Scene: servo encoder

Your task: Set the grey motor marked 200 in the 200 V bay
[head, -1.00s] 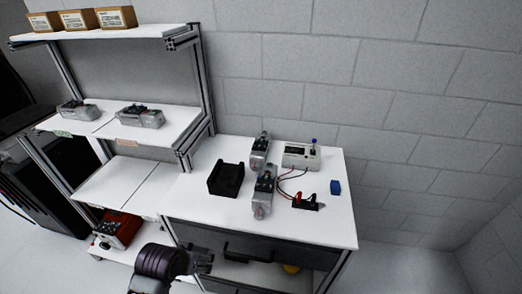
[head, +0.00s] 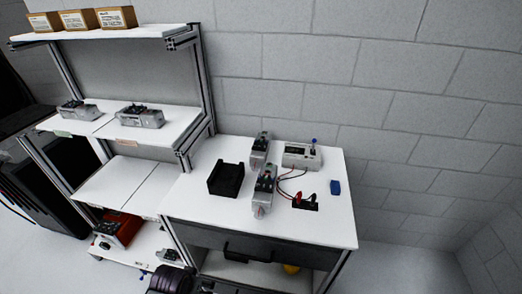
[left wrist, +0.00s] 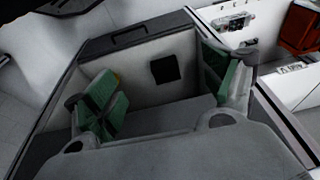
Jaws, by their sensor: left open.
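Two grey motors stand on the white bench, a rear one (head: 260,148) and a front one (head: 264,192). Two more grey motors, a left one (head: 77,110) and a right one (head: 140,117), sit on the middle shelf of the rack. No 200 marking is readable on any motor, and the bay labels are too small to read. My left gripper (head: 208,287) is at the bottom edge of the head view, in front of and below the bench top, mostly cut off. In the left wrist view its green-padded fingers (left wrist: 170,88) are apart with nothing held between them. My right gripper is not in view.
A black open tray (head: 225,180), a tester box (head: 302,156) with wires, red-black clips (head: 306,202) and a blue block (head: 336,187) are on the bench. The lower rack shelf (head: 105,182) is bare. A red bin (head: 118,230) stands beneath it.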

